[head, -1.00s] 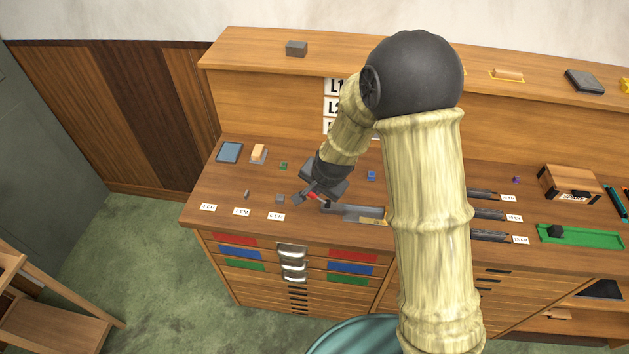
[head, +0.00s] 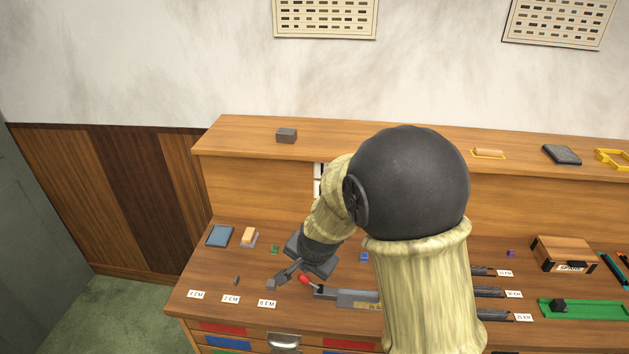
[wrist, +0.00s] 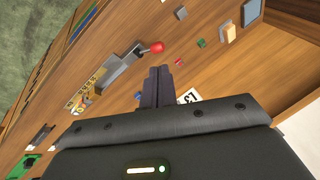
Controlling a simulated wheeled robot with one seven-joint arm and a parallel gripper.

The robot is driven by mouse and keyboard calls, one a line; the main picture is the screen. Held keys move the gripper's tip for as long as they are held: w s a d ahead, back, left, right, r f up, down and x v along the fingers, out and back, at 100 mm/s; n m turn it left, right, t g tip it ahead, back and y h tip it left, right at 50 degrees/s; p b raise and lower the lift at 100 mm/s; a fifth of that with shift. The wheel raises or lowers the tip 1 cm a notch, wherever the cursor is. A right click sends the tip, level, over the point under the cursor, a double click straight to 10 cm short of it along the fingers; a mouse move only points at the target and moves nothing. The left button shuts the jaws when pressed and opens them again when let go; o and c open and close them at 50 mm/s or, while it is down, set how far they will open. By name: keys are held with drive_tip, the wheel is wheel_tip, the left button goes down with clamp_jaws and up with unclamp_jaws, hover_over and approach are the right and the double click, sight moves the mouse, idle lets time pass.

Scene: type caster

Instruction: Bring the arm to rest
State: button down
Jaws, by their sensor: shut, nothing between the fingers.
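My arm reaches over the wooden bench from the right in the head view, bent at a dark round elbow. My gripper (head: 283,276) is low over the left part of the bench, beside a red knob (head: 304,279) on a grey metal device (head: 346,297). In the wrist view my gripper (wrist: 160,70) has its two dark fingers together with nothing between them. The red knob (wrist: 157,47) shows just beyond the fingertips there. A small grey block (head: 271,285) lies close to the fingertips in the head view. I cannot tell whether the fingers touch anything.
A blue-grey pad (head: 220,236) and an orange-topped block (head: 249,236) lie at the bench's left. A raised shelf (head: 240,140) runs along the back. A wooden box (head: 563,254) and green tray (head: 590,310) are at the right.

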drive_tip(key=s+d+r+n+g+h, duration=0.1)
drive_tip(key=s+d+r+n, duration=0.1)
drive_tip(key=s+d, duration=0.5)
drive_tip(key=s+d+r+n+g+h, duration=0.1)
drive_tip(key=s+d+r+n, duration=0.1)
drive_tip(key=s+d, duration=0.6)
drive_tip(key=d+n, duration=0.1)
drive_tip(key=d, duration=0.3)
drive_tip(key=shift+d+n, duration=0.15)
drive_tip(key=shift+n, duration=0.15)
